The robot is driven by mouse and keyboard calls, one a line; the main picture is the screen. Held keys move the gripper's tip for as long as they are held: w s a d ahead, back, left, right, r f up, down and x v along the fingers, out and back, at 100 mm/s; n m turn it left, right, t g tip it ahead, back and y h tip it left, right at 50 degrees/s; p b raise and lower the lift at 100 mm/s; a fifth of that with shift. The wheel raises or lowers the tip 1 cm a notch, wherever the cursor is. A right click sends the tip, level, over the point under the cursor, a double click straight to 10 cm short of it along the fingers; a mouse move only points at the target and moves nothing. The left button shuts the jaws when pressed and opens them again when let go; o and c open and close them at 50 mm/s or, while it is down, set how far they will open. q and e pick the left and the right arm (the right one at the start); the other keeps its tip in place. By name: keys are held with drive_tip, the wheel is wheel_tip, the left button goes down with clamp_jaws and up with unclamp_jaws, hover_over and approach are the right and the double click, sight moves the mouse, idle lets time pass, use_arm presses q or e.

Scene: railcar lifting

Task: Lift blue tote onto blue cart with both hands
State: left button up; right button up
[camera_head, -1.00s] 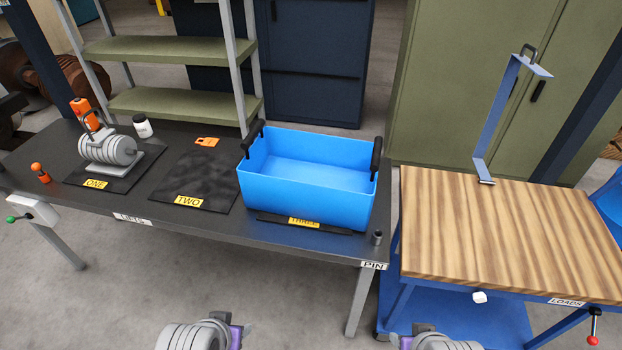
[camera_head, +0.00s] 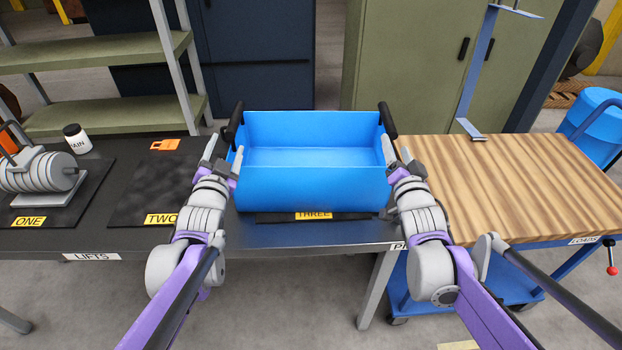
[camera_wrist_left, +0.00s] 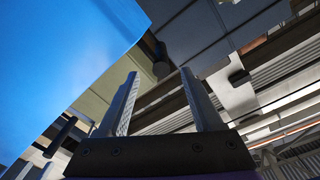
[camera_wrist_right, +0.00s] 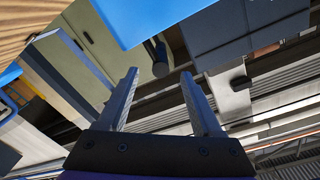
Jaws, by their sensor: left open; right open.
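The blue tote (camera_head: 312,186) sits upright and empty on the dark lift table, over the mat labelled THREE. Its black handles stand at its left end (camera_head: 234,124) and right end (camera_head: 388,120). My left gripper (camera_head: 222,160) is open at the tote's left end, just in front of the left handle. My right gripper (camera_head: 399,158) is open at the right end, just in front of the right handle. The wrist views show empty open jaws with the tote wall (camera_wrist_left: 75,60) beside the left one. The blue cart with its wooden top (camera_head: 510,180) stands right of the table.
The cart top is clear apart from a blue upright bracket (camera_head: 478,75) at its back edge. Mat TWO (camera_head: 150,190) is bare. Green shelves (camera_head: 95,60) stand behind.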

sight(235, 120)
use_arm(q)
drive_tip(key=shift+w+r, duration=0.1)
drive_tip(key=shift+w, duration=0.1)
use_arm(e)
drive_tip(key=shift+w, duration=0.1)
use_arm(q)
drive_tip(key=shift+r, duration=0.1)
use_arm(e)
drive_tip(key=shift+r, duration=0.15)
use_arm(q)
drive_tip(key=shift+s+d, duration=0.1)
drive_tip(key=w, duration=1.1)
use_arm(e)
drive_tip(key=w, duration=1)
drive_tip(key=shift+w, duration=0.35)
use_arm(q)
drive_tip(key=shift+s, duration=0.1)
clamp_jaws()
use_arm(e)
clamp_jaws()
